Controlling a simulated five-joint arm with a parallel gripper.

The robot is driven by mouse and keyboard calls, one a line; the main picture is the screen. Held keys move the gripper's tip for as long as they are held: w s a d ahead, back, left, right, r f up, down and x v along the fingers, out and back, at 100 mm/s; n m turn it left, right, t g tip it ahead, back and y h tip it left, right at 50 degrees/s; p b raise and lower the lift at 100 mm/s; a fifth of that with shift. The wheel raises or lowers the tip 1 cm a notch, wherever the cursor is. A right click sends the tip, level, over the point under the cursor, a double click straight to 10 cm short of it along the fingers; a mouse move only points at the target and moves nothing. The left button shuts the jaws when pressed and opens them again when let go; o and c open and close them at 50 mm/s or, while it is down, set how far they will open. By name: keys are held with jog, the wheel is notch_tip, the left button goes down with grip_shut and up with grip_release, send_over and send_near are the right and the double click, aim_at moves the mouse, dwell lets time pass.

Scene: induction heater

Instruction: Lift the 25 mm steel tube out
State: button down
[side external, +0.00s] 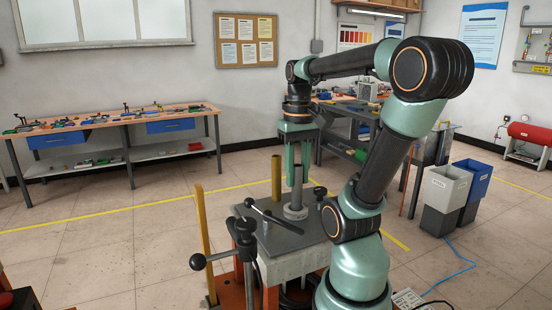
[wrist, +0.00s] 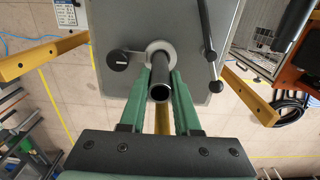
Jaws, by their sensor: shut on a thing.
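The steel tube (side external: 297,192) is a dark grey, upright, open-ended pipe. Its lower end is at the round grey collar (side external: 295,212) on the heater's plate; I cannot tell how deep it sits. My gripper (side external: 298,182) points down with its green fingers shut on the tube from both sides. In the wrist view the tube's open end (wrist: 160,92) shows between the fingers (wrist: 160,78), with the pale collar (wrist: 160,46) around its far end.
The heater's grey plate (side external: 265,236) carries black-knobbed levers (side external: 264,213) beside the collar. A yellow post (side external: 276,178) stands close left of my gripper, another (side external: 204,230) farther left. Grey and blue bins (side external: 445,188) stand right. A workbench (side external: 110,118) is at the back left.

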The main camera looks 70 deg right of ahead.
jog(key=shift+r, duration=1.9)
